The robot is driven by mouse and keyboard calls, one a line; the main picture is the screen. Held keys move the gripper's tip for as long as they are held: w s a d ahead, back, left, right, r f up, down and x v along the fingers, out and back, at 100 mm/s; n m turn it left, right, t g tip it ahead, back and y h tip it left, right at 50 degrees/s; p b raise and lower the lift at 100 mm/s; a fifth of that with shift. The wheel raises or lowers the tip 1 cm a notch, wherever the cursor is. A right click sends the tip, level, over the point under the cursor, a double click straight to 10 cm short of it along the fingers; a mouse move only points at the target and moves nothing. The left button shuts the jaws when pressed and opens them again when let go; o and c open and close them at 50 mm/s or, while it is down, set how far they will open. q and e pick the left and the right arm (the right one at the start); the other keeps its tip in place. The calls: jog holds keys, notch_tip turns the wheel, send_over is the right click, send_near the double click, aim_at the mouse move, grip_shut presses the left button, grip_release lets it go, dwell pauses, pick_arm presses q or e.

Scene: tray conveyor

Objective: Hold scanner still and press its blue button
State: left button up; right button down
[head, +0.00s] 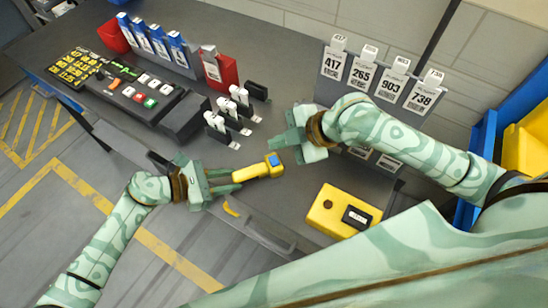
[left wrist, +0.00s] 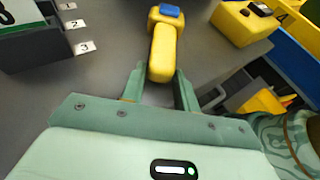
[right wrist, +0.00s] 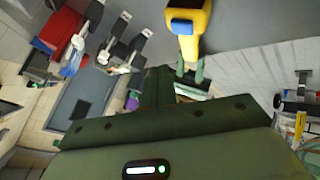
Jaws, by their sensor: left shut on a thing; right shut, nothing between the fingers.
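A yellow scanner (head: 246,173) with a blue button (head: 273,159) at its far end is held above the dark counter. My left gripper (head: 228,182) is shut on its handle, with the button end pointing away from the fingers. In the left wrist view, the scanner (left wrist: 162,52) sits between the fingers and the blue button (left wrist: 169,11) is clear of them. My right gripper (head: 278,141) is shut and empty, just above and right of the button in the head view, apart from it. In the right wrist view, the scanner (right wrist: 191,45) shows ahead of the shut fingers (right wrist: 158,76).
A yellow block (head: 325,214) with a dark device on it stands at the front right. Numbered tags (head: 362,68) hang behind my right arm.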

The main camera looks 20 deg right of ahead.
aim_at(279, 161)
jog(key=shift+f, duration=1.95)
jog(key=shift+f, duration=0.1)
dwell(0.5)
jog(key=shift+f, duration=0.3)
jog(key=shift+f, duration=0.4)
dwell(0.5)
jog(key=shift+r, duration=0.85)
jog(key=shift+r, duration=2.5)
